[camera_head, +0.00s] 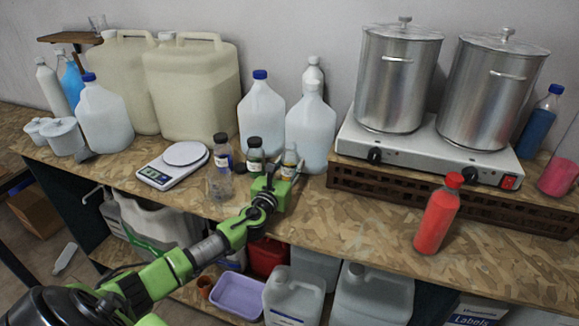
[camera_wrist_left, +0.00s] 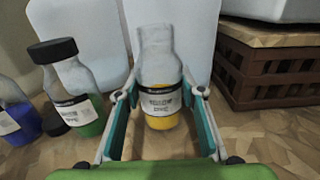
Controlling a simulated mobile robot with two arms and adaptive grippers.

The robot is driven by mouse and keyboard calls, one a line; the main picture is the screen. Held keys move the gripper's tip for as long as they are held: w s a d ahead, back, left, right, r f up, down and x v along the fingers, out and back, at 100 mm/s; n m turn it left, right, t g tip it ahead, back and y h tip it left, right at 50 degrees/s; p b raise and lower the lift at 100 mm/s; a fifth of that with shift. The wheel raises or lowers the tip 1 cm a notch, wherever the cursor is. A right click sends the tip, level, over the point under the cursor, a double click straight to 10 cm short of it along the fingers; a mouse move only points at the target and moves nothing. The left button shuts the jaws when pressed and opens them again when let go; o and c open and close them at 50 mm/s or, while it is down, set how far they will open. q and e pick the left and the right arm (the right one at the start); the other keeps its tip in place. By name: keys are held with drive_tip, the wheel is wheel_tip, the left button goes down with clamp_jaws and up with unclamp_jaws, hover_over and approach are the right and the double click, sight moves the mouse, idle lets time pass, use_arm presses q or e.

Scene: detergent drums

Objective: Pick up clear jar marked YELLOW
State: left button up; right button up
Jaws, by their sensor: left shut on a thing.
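The clear jar marked YELLOW (camera_wrist_left: 160,90) stands upright in the left wrist view, with yellow content at its bottom and a white label. It also shows in the head view (camera_head: 289,160), partly hidden by my gripper. My left gripper (camera_head: 277,178) comes in from the front, and its two fingers (camera_wrist_left: 161,108) are on either side of the jar, shut on it at label height. The jar appears to be at the tabletop; whether its base touches cannot be told. My right gripper is not in view.
Left of the jar stand a dark-capped green jar (camera_wrist_left: 75,90) and a blue one (camera_wrist_left: 14,115). White jugs (camera_head: 311,130) stand close behind. A scale (camera_head: 173,166) is to the left. A wooden crate (camera_head: 400,191) and a red bottle (camera_head: 438,215) are to the right.

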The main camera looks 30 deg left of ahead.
use_arm(q)
drive_tip(key=shift+r, duration=0.8)
drive_tip(key=s+d+r, duration=0.1)
drive_tip(key=s+r, duration=0.9)
drive_tip(key=s, duration=0.3)
drive_tip(key=shift+s+d+r, duration=0.3)
drive_tip(key=shift+s+r, duration=0.1)
drive_tip(key=shift+s, duration=0.1)
